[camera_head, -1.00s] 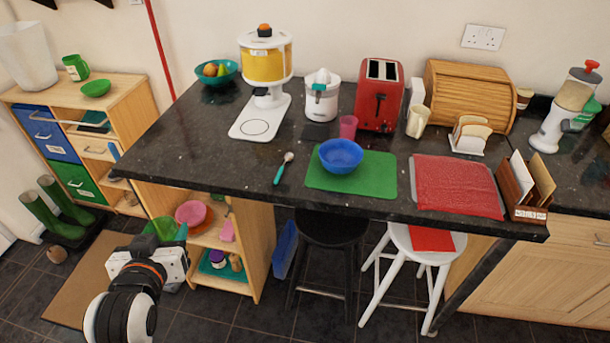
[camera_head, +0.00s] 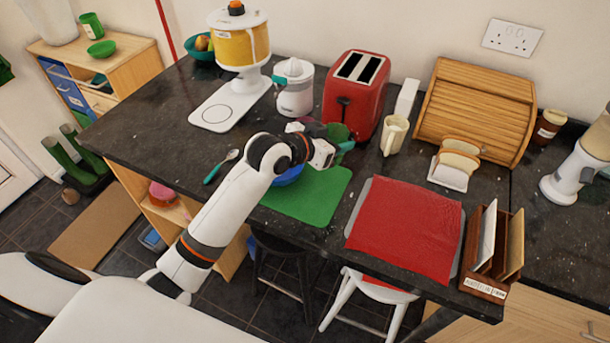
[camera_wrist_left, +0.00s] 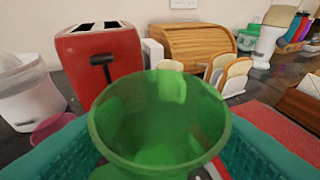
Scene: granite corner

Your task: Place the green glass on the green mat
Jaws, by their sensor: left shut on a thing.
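The green glass (camera_head: 340,132) is see-through and wide-mouthed. In the left wrist view the glass (camera_wrist_left: 160,120) sits between two teal fingers, with its open mouth toward the camera. My left gripper (camera_head: 342,147) is shut on it, over the counter between the red toaster and the green mat. The green mat (camera_head: 315,200) lies flat near the counter's front edge, partly hidden by my left arm. A blue bowl (camera_head: 289,175) rests on the mat's left part, mostly behind the arm. My right gripper is not in view.
The red toaster (camera_head: 358,95) stands just behind the glass, with a cream mug (camera_head: 395,135) to its right. A pink cup (camera_wrist_left: 52,127) stands left of the glass. A red cloth (camera_head: 405,230) lies right of the mat. The mat's right part is bare.

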